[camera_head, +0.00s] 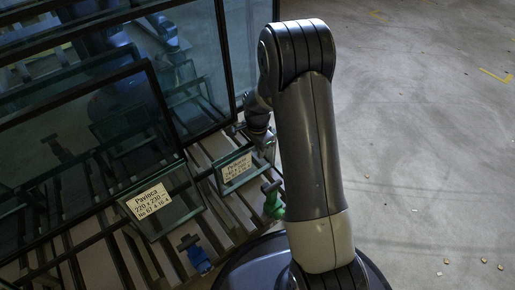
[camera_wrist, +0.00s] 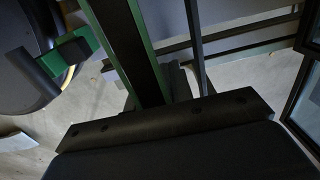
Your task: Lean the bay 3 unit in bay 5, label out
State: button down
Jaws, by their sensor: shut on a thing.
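A small glass unit (camera_head: 228,181) with a pale label facing out stands tilted in the slatted rack in the head view. My gripper (camera_head: 263,138) is at its upper right edge, partly behind my arm, and is shut on it. In the wrist view, a dark pane with a green edge (camera_wrist: 128,45) runs up from the gripper's dark bar; the fingertips are hard to make out. I cannot read the bay numbers.
The rack has dark slats, with a blue clamp-like piece (camera_head: 196,255) and a green one (camera_head: 272,200) at its front. Large dark-framed panes (camera_head: 85,160) stand at the left and back. Open concrete floor (camera_head: 430,140) lies to the right, with small scraps on it.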

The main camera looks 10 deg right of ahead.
jog(key=shift+f+b, duration=0.3)
jog(key=shift+f, duration=0.15)
dwell(0.3)
jog(key=c, duration=1.2)
grip_release()
jog(key=shift+o, duration=0.2)
jog(key=shift+f, duration=0.1)
notch_tip(320, 180, up, 11)
jog(key=p, duration=0.4)
jog(key=shift+p, duration=0.3)
jog(key=shift+c, duration=0.5)
